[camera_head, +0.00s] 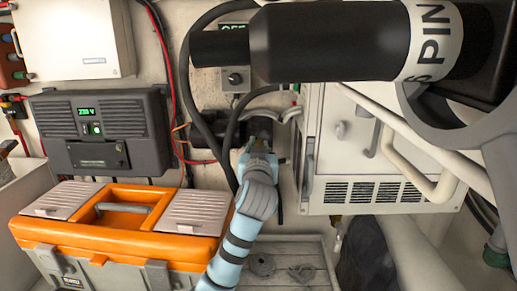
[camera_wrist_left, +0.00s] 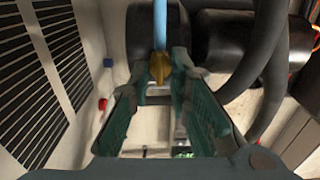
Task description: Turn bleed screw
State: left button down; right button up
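A small brass-yellow piece (camera_wrist_left: 160,67), which looks like the bleed screw, sits between the fingertips of my left gripper (camera_wrist_left: 161,75) in the left wrist view. A light-blue tube (camera_wrist_left: 160,22) rises just beyond it. The green fingers stand on both sides of the piece. The right finger looks very near it, but I cannot tell whether both touch it. In the head view my left gripper (camera_head: 257,150) reaches up to a dark unit on the wall, and the screw cannot be made out there. My right gripper is not in view.
An orange-and-grey toolbox (camera_head: 125,218) stands left of my arm. A dark box with a green display (camera_head: 98,128) hangs above it. A white vented cabinet (camera_head: 365,165) is close on the right. A large black cylinder (camera_head: 325,42) crosses the top. Thick dark hoses (camera_wrist_left: 262,75) run beside the gripper.

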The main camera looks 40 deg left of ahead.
pick_arm(q)
jog(key=shift+f, duration=0.1)
dwell(0.3)
jog(key=shift+w+a+m, duration=0.1)
jog(key=shift+m, duration=17.8)
